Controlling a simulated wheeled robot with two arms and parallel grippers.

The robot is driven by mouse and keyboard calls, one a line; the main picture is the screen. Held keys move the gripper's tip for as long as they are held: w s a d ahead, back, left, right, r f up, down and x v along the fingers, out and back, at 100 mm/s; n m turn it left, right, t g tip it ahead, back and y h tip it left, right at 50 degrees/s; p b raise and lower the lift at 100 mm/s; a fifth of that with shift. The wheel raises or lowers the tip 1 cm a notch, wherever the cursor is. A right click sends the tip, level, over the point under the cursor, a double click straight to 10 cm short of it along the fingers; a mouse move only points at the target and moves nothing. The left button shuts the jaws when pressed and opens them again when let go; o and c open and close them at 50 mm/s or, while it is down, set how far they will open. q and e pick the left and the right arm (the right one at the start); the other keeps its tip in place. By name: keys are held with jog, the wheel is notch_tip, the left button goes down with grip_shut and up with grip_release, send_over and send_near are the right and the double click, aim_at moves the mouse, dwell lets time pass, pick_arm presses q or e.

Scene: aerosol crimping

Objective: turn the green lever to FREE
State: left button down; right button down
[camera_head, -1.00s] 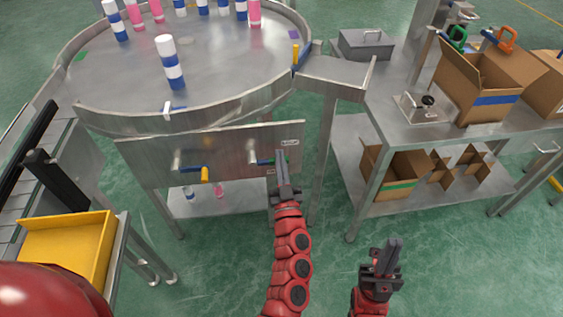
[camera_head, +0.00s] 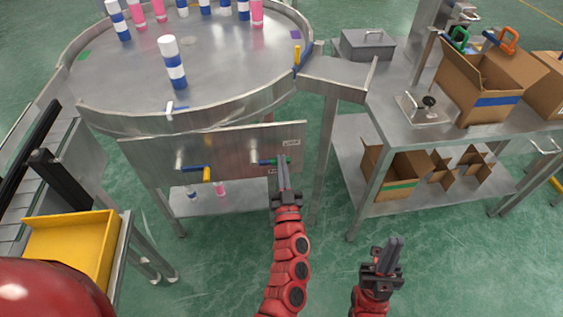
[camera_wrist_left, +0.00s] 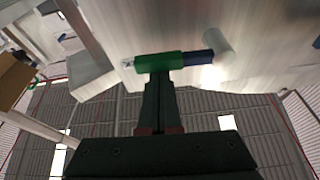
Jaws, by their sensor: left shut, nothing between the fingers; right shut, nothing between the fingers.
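The green lever (camera_head: 267,161) sits on the upright metal panel under the round table, roughly horizontal, its handle pointing right from its pivot. In the left wrist view its green sleeve (camera_wrist_left: 158,64) joins a blue section and a pale round pivot (camera_wrist_left: 216,45). My left gripper (camera_head: 282,163) is shut and empty, its tips at the green sleeve's outer part; they look close to or touching it in the left wrist view (camera_wrist_left: 158,78). A small label (camera_head: 291,143) above the lever is too small to read. My right gripper (camera_head: 395,243) is shut and empty, low and away from the panel.
A lever with a yellow end (camera_head: 207,174) is on the same panel to the left. The round table (camera_head: 120,85) above holds blue-and-white and pink cans. A metal bench (camera_head: 405,135) with cardboard boxes stands right. A yellow tray (camera_head: 70,245) is at lower left.

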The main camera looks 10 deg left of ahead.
pick_arm(q)
jog(key=a+f+m+g+h+p, duration=0.1)
jog(key=a+f+m+h, duration=0.1)
jog(key=m, duration=0.8)
jog(key=s+a+f+m+g+h+p, duration=0.1)
jog(key=a+f+m+g+h, duration=0.1)
jog(key=f+m, duration=0.4)
jog(key=shift+s+a+m+h, duration=0.3)
jog(key=shift+a+m+h, duration=0.8)
jog(key=shift+m, duration=1.3)
jog(key=shift+d+f, duration=0.1)
jog(key=shift+d, duration=0.1)
